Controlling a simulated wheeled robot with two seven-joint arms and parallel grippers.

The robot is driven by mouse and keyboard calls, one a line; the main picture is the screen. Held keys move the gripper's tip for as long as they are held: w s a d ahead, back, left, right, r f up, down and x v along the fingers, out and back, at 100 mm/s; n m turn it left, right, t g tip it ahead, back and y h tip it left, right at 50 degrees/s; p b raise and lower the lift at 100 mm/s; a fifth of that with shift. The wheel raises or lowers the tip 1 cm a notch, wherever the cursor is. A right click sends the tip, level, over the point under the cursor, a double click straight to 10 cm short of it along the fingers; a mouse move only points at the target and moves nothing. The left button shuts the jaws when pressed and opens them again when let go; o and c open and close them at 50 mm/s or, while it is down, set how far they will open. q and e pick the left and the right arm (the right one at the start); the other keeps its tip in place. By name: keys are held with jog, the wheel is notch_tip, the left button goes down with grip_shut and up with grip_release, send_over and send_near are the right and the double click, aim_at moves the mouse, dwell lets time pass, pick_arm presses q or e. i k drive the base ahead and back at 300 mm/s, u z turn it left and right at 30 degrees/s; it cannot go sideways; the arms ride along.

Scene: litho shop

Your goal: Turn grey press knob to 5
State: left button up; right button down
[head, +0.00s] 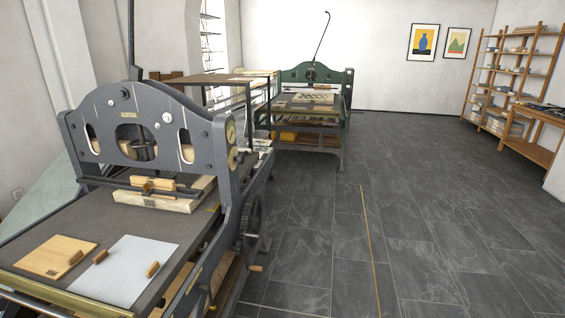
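The grey press (118,110) stands at the left in the head view, close to me. On the right side of its upright are a round, pale yellowish dial (230,132) and, just below it, a round knob-like part (232,158). Both are seen at a steep angle and are small, so I cannot read any numbers or the knob's setting. A large spoked wheel (253,215) with a wooden handle sits lower on the same side. Neither of my grippers is in view.
A wooden board (55,256) and a pale sheet (125,268) with wooden blocks lie on the grey press bed. A green press (312,75) stands behind. Wooden shelves (500,85) line the right wall. The dark tiled floor right of the grey press is clear.

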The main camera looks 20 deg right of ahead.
aim_at(240, 158)
jog(key=z, duration=0.25)
jog(key=k, duration=0.3)
jog(key=z, duration=1.3)
jog(key=i, duration=2.2)
jog(key=u, duration=0.45)
